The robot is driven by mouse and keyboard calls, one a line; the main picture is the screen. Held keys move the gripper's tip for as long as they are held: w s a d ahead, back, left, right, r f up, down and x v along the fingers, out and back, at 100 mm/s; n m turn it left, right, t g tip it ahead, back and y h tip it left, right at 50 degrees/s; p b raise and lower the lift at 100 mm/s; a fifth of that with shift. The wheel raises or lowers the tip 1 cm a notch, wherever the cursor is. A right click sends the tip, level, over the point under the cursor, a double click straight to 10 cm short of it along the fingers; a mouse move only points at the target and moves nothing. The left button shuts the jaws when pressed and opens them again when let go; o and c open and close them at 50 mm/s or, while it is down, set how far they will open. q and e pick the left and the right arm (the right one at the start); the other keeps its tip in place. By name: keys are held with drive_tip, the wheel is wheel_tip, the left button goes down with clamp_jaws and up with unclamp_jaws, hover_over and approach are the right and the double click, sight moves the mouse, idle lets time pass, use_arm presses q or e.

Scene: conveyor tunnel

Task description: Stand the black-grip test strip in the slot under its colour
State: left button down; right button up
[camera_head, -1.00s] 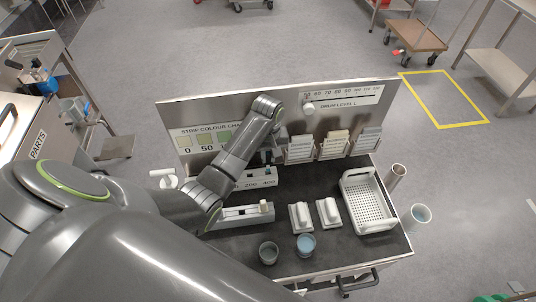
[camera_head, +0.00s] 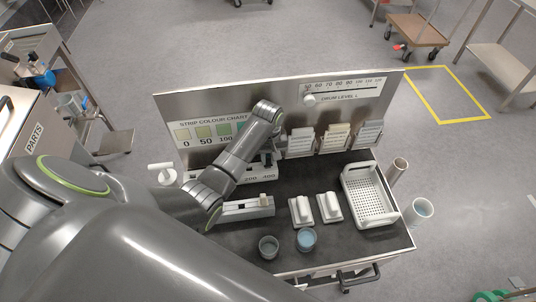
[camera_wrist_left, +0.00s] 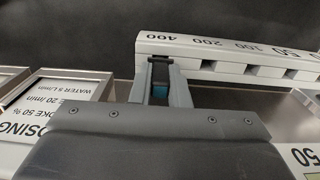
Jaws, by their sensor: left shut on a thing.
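My left gripper (camera_head: 268,162) is at the 400 end of the white slot rack (camera_head: 232,177), below the colour chart (camera_head: 206,133). I cannot tell whether the strip's end is in a slot. The chart's 0, 50 and 100 patches run pale yellow to green; my arm partly covers the rest. My right gripper is not in view.
A grey-white holder (camera_head: 240,208) lies in front of the rack. Two white blocks (camera_head: 301,210), two cups (camera_head: 306,239) and a white basket (camera_head: 369,197) stand to the right. Card holders (camera_head: 336,138) line the back panel. Dark bench surface is free between them.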

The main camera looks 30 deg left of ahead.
use_arm(q)
drive_tip(key=shift+f, duration=0.65)
drive_tip(key=c, duration=1.3)
unclamp_jaws()
drive_tip(key=shift+r, duration=0.15)
wheel_tip(320, 180, up, 3)
drive_tip(key=shift+f+p, duration=0.2)
drive_tip(key=shift+p, duration=0.9)
drive_tip(key=shift+r, duration=3.15)
drive_tip(key=shift+f, duration=0.1)
